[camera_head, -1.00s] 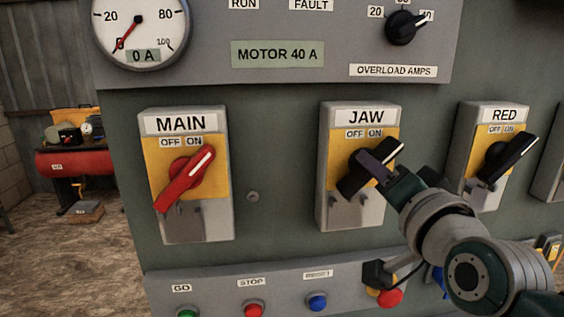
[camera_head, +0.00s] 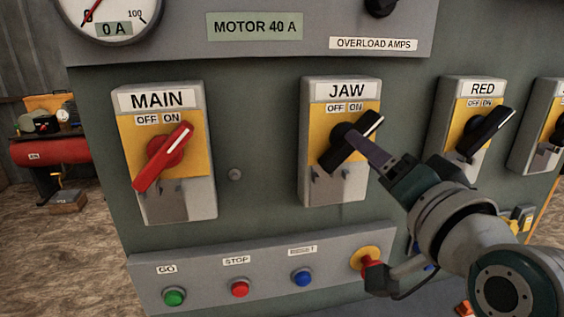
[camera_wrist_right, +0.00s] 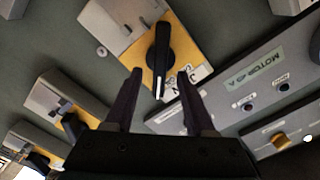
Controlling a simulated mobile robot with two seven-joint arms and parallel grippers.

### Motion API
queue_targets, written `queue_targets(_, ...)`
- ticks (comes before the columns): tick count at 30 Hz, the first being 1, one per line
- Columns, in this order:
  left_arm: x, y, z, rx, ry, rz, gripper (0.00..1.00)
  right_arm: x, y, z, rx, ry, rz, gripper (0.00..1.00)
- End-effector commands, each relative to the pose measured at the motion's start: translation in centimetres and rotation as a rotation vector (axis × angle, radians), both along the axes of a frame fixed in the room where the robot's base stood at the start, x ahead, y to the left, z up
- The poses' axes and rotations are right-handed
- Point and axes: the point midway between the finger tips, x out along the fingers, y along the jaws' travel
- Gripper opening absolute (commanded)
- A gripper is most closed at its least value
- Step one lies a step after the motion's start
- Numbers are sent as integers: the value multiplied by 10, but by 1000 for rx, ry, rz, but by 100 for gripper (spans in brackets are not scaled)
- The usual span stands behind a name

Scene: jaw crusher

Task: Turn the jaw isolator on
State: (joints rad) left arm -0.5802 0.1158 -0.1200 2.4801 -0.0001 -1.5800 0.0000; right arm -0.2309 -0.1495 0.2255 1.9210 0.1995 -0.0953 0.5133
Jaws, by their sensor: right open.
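The JAW isolator (camera_head: 318,102) is a grey box with a yellow plate, OFF and ON labels and a black rotary handle (camera_head: 336,157). The handle slants, its white-marked end up and right by ON. My right gripper (camera_head: 355,138) is at this handle in the head view. In the right wrist view the open fingers (camera_wrist_right: 160,73) lie either side of the black handle (camera_wrist_right: 160,45); I cannot tell whether they touch it. The fingers and arm hide a little of the box's right side. My left gripper is not in view.
The MAIN isolator (camera_head: 182,204) is on the left, its red handle pointing to ON. The RED isolator (camera_head: 459,92) is to the right. Below are a green GO button (camera_head: 174,297), a red STOP button (camera_head: 240,289) and a blue RESET button (camera_head: 302,277). A red mushroom button (camera_head: 371,263) is near my right arm.

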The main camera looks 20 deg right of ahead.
Motion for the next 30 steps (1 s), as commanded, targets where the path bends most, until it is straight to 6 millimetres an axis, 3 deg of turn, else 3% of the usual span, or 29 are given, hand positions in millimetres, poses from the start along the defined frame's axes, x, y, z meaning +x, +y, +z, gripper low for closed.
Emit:
queue_targets(4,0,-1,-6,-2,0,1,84,-27,6,-2,0,2,-1,55)
queue_targets(10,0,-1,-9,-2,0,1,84,-46,11,-1,-1,0,0,55)
queue_targets(30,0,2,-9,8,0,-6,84,-48,19,-6,-27,53,35,55)
